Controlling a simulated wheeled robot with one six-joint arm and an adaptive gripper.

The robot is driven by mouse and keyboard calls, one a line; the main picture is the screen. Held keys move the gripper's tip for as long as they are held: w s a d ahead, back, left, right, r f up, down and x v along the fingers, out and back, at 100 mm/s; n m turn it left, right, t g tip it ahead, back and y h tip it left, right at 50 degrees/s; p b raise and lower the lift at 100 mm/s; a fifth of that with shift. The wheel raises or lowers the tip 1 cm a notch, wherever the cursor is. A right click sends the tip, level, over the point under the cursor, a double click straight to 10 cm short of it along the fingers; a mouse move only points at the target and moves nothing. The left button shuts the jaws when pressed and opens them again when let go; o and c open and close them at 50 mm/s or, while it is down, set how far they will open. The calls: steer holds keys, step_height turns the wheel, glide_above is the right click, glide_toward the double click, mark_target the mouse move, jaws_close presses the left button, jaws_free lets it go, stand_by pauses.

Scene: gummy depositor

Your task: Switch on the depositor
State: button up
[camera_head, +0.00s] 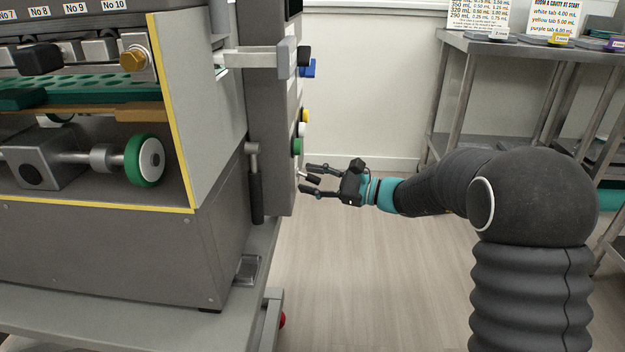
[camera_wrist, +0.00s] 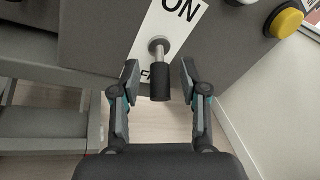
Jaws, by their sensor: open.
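The depositor (camera_head: 110,245) is a grey machine filling the left of the head view. Its control column (camera_head: 270,130) has a side panel with coloured buttons. In the wrist view a switch lever (camera_wrist: 160,75) with a metal stem and black grip sticks out from a white label (camera_wrist: 178,28) reading "ON" at the top. The label's lower word is mostly hidden by the lever. My gripper (camera_wrist: 160,85) is open, with one finger on each side of the black grip and a gap visible on both sides. In the head view my gripper (camera_head: 310,179) is at the column's lower right edge.
A yellow button (camera_wrist: 285,22) is near the lever, upper right in the wrist view. A green button (camera_head: 297,147) is above my gripper in the head view. A steel table (camera_head: 490,47) with cards stands at the back right. Open floor (camera_head: 370,270) lies below my arm.

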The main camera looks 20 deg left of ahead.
jaws_close()
